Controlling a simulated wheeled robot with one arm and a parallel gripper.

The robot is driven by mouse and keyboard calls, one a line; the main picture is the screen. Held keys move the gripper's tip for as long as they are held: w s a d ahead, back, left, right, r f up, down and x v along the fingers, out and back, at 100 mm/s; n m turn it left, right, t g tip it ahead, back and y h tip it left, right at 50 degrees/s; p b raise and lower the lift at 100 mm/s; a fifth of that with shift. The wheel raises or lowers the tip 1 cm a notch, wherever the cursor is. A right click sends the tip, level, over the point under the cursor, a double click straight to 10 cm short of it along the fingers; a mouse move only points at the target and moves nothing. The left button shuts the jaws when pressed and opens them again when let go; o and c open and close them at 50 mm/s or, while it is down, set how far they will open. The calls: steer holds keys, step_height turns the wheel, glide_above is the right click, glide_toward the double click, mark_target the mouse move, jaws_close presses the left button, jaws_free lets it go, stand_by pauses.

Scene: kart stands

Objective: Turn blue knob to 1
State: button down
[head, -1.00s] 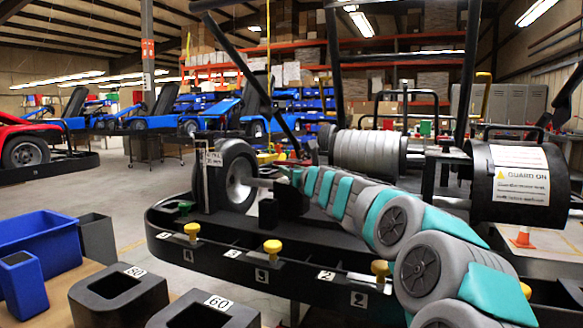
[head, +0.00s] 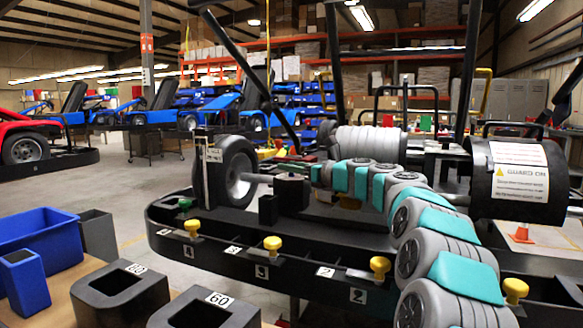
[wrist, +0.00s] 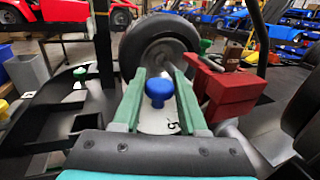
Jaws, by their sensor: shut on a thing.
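The blue knob (wrist: 158,88) shows in the wrist view as a round cap on a short stem, above a pale plate. A dark mark on the plate, perhaps a digit, is partly seen and I cannot read it surely. My gripper (wrist: 159,76) has its two green fingers on either side of the knob, shut on it. The knob's pointer and setting cannot be made out. In the head view my grey and teal arm reaches to the kart's tyre (head: 238,173), and the knob and fingertips cannot be made out there.
A red block (wrist: 228,92) stands close to the right finger in the wrist view. Several yellow knobs (head: 272,243) with numbered labels line the stand's front edge. A black guard drum (head: 516,180) is at right. Blue bins (head: 38,240) and black holders (head: 122,293) stand front left.

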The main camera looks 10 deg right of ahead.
steer(key=shift+y, duration=0.3)
steer(key=shift+c, duration=2.3)
jaws_free()
steer(key=v, duration=0.7)
steer(key=shift+s+d+r+b, duration=0.15)
steer(key=shift+s+d+b, duration=0.1)
steer(key=shift+d+b, duration=0.05)
steer(key=shift+c, duration=0.2)
